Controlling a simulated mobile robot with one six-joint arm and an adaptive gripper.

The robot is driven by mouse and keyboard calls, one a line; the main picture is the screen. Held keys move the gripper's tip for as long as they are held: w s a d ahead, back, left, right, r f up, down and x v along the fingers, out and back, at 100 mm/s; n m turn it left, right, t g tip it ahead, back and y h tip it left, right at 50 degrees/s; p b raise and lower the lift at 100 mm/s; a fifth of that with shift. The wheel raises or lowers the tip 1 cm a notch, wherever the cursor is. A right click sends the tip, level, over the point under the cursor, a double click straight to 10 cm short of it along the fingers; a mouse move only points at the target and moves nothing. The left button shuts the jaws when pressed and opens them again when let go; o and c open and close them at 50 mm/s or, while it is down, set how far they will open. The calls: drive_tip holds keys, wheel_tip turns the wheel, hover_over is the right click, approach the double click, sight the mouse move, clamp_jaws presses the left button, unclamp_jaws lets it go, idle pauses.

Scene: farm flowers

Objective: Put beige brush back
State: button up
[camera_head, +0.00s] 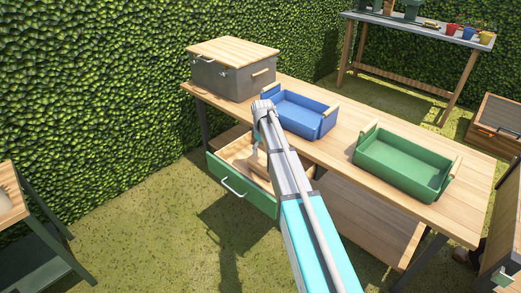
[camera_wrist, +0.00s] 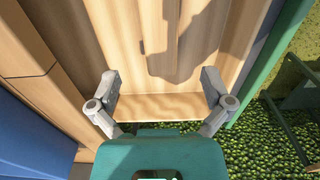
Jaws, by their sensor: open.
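I cannot make out a beige brush for certain in either view. A drawer with a green front (camera_head: 240,188) stands open under the wooden workbench (camera_head: 335,147). My gripper (camera_wrist: 158,88) is open, with its two fingers apart and nothing seen between them. It points down over the wooden inside of the drawer (camera_wrist: 160,107), whose green front (camera_wrist: 262,65) is at the right in the wrist view. Shadows fall across the drawer floor. In the head view my arm hides part of the drawer.
A grey box with a wooden lid (camera_head: 232,78), a blue tray (camera_head: 300,118) and a green tray (camera_head: 405,168) stand on the workbench. A side table (camera_head: 12,208) is at the far left. A pot table (camera_head: 415,32) is at the back right. Grass lies open in front.

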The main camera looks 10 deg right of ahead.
drive_tip(key=shift+r+p, duration=0.3)
drive_tip(key=shift+r, duration=0.25)
idle(0.4)
drive_tip(key=shift+s, duration=0.25)
drive_tip(key=s+m, duration=0.7)
drive_tip(key=s, duration=2.1)
drive_tip(key=shift+s+a, duration=0.2)
drive_tip(key=shift+a, duration=0.25)
